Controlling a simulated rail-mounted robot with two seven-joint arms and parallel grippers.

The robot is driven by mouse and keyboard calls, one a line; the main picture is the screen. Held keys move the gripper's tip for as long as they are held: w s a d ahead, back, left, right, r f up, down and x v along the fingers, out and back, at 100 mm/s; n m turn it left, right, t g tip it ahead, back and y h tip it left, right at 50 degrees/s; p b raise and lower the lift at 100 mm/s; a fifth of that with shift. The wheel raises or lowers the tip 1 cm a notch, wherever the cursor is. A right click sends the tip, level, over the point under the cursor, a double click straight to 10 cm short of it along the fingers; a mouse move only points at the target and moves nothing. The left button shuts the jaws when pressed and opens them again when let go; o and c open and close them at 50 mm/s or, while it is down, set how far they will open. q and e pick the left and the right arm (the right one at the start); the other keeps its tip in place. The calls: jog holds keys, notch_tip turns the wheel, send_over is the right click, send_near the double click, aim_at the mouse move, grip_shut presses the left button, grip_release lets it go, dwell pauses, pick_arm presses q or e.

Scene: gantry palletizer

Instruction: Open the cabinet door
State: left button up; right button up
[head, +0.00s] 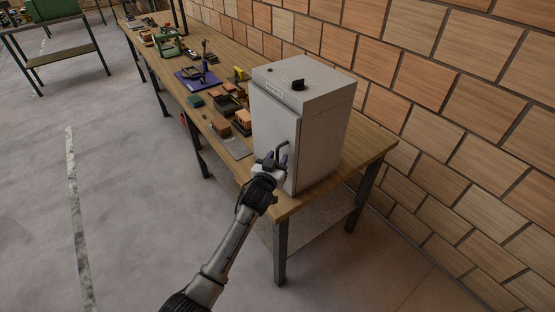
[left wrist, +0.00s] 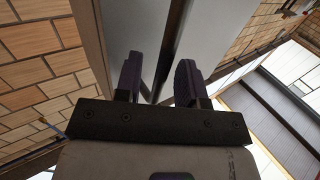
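The light grey cabinet (head: 323,131) stands upright on the near end of the wooden workbench. Its door (head: 274,124) is on the side facing left and looks closed. A dark bent handle (head: 283,148) sits low near the door's right edge. My left gripper (head: 271,163) is at the handle, partly covering it. In the left wrist view the left gripper (left wrist: 159,80) has its two dark fingers apart, with a dark bar (left wrist: 172,40), probably the handle, running between them. I cannot tell whether the fingers touch it. My right gripper is not in view.
The workbench (head: 371,150) runs along a brick wall (head: 440,90). Small boxes and parts (head: 228,105) and a blue-based tool (head: 200,78) lie left of the cabinet. The concrete floor (head: 130,190) left of the bench is clear.

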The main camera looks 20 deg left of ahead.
pick_arm(q)
jog(key=shift+w, duration=0.25)
grip_shut()
dwell(0.5)
